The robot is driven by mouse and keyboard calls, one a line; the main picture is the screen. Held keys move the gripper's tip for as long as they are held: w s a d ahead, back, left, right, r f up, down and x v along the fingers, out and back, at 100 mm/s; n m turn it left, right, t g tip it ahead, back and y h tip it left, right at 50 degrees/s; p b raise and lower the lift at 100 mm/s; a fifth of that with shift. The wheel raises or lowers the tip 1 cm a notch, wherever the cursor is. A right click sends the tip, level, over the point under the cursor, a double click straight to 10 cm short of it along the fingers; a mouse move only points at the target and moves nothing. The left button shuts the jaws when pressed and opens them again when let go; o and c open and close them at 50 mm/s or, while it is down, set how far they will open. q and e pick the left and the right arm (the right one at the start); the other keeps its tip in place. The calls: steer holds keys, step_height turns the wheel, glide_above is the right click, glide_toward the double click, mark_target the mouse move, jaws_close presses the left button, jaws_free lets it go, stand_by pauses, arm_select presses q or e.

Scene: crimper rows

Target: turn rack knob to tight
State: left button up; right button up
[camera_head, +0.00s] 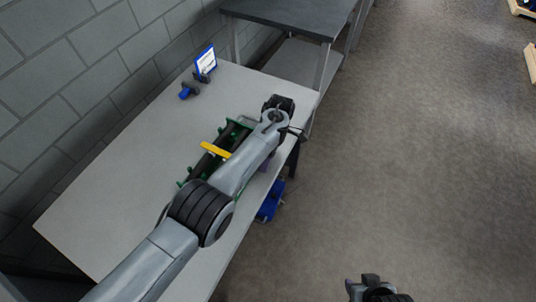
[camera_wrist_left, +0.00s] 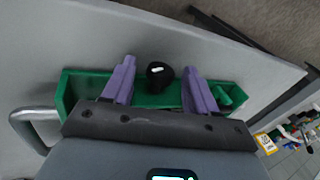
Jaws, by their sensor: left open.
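The rack knob (camera_wrist_left: 159,74) is a black round knob with a white mark on it. It sits at the green rack (camera_wrist_left: 85,85) on the light table. My left gripper (camera_wrist_left: 158,75) is open, with one purple finger on each side of the knob and a gap to it on both sides. In the head view the green rack (camera_head: 236,128) is partly hidden under my left arm, and the knob is hidden there. My right gripper (camera_head: 372,290) shows only in part at the bottom edge, over the floor; its fingers cannot be made out.
A yellow bar (camera_head: 215,150) lies across the rack. A small sign in a blue frame (camera_head: 205,62) and a blue tool (camera_head: 188,91) are at the table's back. A blue bin (camera_head: 269,203) is below the table's front edge. The table's left part is clear.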

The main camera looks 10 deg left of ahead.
arm_select(q)
steer(key=shift+w+d+r, duration=0.1)
steer(key=shift+w+r, duration=0.05)
steer(key=shift+r, duration=0.35)
steer(key=b+v, duration=0.8)
steer(key=v, duration=0.1)
steer(key=shift+r, duration=0.3)
